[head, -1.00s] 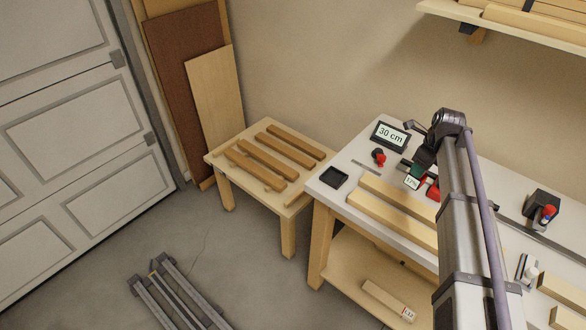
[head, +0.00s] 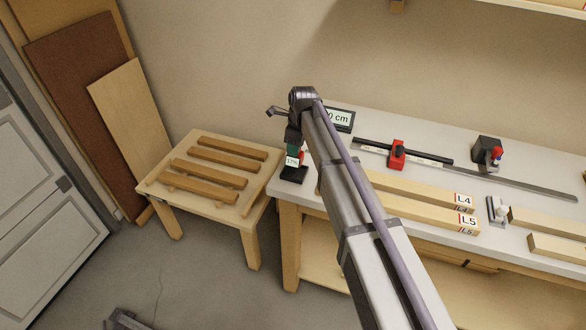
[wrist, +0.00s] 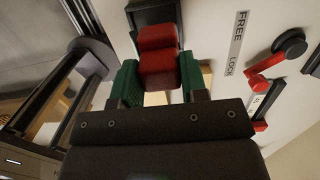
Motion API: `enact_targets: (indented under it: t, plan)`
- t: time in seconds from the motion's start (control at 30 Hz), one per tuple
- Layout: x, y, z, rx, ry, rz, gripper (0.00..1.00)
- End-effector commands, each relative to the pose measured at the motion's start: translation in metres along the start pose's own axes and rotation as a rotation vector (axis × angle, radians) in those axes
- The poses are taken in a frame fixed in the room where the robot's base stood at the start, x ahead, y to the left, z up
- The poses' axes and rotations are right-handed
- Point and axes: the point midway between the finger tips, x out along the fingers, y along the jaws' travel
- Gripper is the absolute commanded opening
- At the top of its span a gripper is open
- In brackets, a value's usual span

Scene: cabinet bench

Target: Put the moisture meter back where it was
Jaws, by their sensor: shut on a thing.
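The moisture meter (wrist: 160,65) shows as a red body between the green finger pads in the wrist view. Its small white display (head: 292,161), reading about 17%, faces out in the head view. My gripper (head: 293,149) is shut on it at the left end of the bench. The shallow black tray (head: 294,176) lies directly below the meter in the head view, and its dark edge shows beyond the meter in the wrist view (wrist: 150,13). I cannot tell whether the meter touches the tray; its lower end is hidden.
A lever with a red handle (wrist: 265,83) stands beside the FREE/LOCK strip (wrist: 236,48). A red stop (head: 397,155) sits on the rail. My arm partly covers the cm display (head: 341,118). Wooden pieces lie on the bench and on the low side table (head: 151,186).

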Motion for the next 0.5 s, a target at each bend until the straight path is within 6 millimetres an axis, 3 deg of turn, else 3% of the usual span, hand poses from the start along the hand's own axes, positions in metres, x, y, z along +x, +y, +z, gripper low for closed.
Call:
enact_targets:
  t: [0.03,0.17,0.33,0.5]
  plan:
    - [0.009,0.0,-0.001,0.0,0.0,0.0,0.12]
    - [0.012,0.0,-0.002,0.0,0.0,0.0,0.12]
    - [0.045,0.0,-0.005,0.0,0.0,0.0,0.12]
    - [0.04,0.0,-0.005,0.0,0.0,0.0,0.07]
